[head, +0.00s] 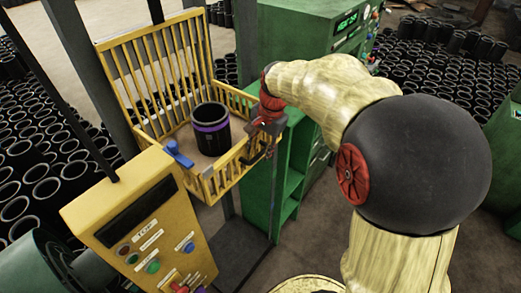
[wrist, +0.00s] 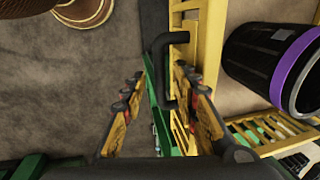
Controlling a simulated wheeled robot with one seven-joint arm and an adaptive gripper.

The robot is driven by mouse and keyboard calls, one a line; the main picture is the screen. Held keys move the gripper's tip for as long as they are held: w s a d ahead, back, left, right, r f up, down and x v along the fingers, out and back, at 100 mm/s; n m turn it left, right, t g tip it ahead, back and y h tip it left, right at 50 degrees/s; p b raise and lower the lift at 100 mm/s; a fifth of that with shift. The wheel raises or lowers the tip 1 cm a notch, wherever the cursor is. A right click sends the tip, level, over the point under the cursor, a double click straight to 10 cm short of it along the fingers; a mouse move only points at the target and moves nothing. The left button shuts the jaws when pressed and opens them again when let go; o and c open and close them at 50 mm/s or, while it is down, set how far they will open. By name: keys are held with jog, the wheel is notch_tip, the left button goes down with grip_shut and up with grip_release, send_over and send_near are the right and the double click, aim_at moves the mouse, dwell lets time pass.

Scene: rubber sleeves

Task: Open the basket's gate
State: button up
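The yellow basket (head: 157,62) has slatted sides, and its near side panel, the gate (head: 222,177), stands upright and looks shut. A black handle (head: 258,156) sits on the gate's outer face. My gripper (head: 262,128) is at the gate's right end, by the handle. In the wrist view my gripper (wrist: 158,76) is open, with one finger on each side of the U-shaped black handle (wrist: 158,70). The right finger overlaps the yellow gate bars (wrist: 185,30). I cannot tell whether either finger touches the handle.
A black sleeve with a purple band (head: 210,130) stands in the basket, beside a blue object (head: 178,153). A yellow control panel (head: 150,220) stands at the near left. A green cabinet (head: 290,175) is close on the right. Many black sleeves cover the floor behind.

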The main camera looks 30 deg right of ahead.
jog(key=shift+f, duration=0.25)
jog(key=shift+c, duration=0.6)
grip_shut()
